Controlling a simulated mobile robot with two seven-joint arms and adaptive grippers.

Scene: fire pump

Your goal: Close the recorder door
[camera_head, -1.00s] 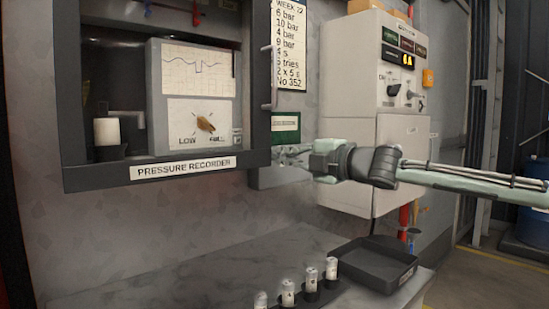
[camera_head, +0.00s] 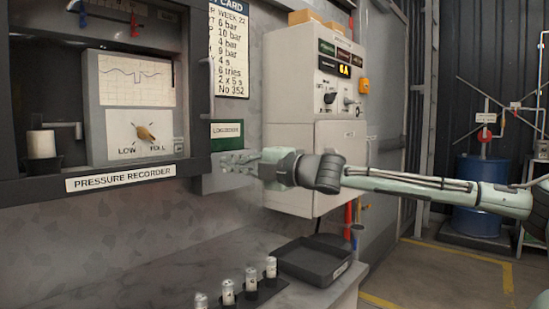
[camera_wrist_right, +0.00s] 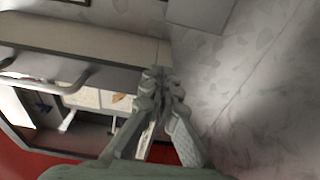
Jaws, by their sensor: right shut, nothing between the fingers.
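The pressure recorder (camera_head: 120,176) is a dark grey wall box at the left of the head view. Its white chart (camera_head: 137,78) and a brass knob (camera_head: 146,133) marked LOW and FULL show inside. A dark frame with a vertical bar handle (camera_head: 206,85) stands at its right side; how far the door is open I cannot tell. The handle also shows in the wrist view (camera_wrist_right: 65,83), at the left. My right gripper (camera_head: 226,161) is shut and empty by the recorder's lower right corner; contact is unclear. It is central in the wrist view (camera_wrist_right: 158,78). My left gripper is out of view.
A white control cabinet (camera_head: 290,90) stands right of the recorder, behind my right arm. Below are a grey bench with a black tray (camera_head: 313,262) and several small white cylinders (camera_head: 228,291). A blue drum (camera_head: 478,190) stands far right, beyond open floor.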

